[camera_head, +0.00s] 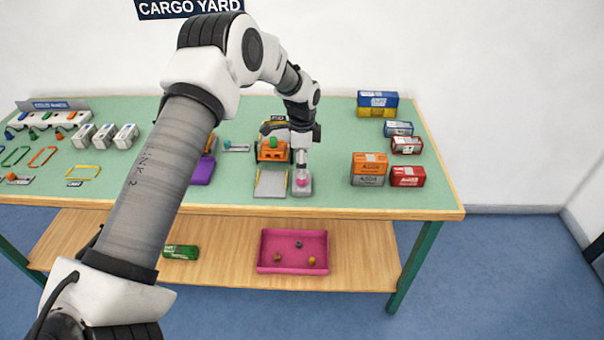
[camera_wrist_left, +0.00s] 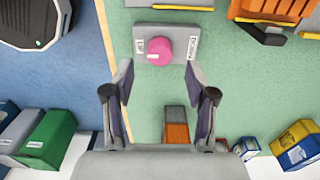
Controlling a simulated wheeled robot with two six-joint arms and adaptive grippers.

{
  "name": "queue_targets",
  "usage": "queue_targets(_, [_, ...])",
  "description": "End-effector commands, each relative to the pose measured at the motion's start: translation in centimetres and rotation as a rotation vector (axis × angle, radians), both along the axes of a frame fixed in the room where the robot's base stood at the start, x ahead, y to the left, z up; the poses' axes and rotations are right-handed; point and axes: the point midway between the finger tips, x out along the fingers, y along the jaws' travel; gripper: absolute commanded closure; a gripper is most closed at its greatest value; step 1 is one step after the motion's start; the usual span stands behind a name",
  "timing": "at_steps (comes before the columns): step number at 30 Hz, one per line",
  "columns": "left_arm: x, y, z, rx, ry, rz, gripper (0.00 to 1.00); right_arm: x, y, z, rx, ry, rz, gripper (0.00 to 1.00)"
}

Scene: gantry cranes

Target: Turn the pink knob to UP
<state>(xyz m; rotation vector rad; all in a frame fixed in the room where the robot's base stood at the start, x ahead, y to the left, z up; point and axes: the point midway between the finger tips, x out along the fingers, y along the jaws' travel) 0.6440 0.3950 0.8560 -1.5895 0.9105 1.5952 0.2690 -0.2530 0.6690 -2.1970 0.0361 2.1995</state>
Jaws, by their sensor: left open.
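The pink knob (camera_head: 301,183) sits on a grey base plate (camera_head: 304,191) near the front edge of the green table. In the left wrist view the round knob (camera_wrist_left: 159,49) has a small label on each side of it; I cannot read them surely. The knob's pointing direction is not clear. My left gripper (camera_head: 301,165) is over the knob, pointing down. In the left wrist view its two fingers (camera_wrist_left: 165,82) stand apart with nothing between them, and the knob shows just beyond their tips. My right gripper is not in view.
An orange crane (camera_head: 272,151) stands just left of the gripper. Container boxes, such as an orange one (camera_head: 370,158) and a red one (camera_head: 407,177), stand to the right. A pink tray (camera_head: 264,250) is on the lower shelf.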

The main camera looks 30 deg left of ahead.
Motion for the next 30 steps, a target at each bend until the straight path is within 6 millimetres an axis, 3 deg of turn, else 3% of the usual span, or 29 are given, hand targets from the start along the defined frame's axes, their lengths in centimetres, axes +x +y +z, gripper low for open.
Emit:
queue_targets(3, [0.1, 0.0, 3.3, 0.001, -0.003, 0.000, 0.43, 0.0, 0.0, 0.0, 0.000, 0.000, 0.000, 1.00])
queue_targets(9, [0.0, 0.0, 6.8, 0.000, 0.001, -0.001, 0.43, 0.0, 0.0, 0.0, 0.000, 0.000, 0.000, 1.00])
queue_targets(30, [0.0, 0.0, 7.3, -0.001, 0.003, -0.001, 0.43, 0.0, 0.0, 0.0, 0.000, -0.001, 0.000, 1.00])
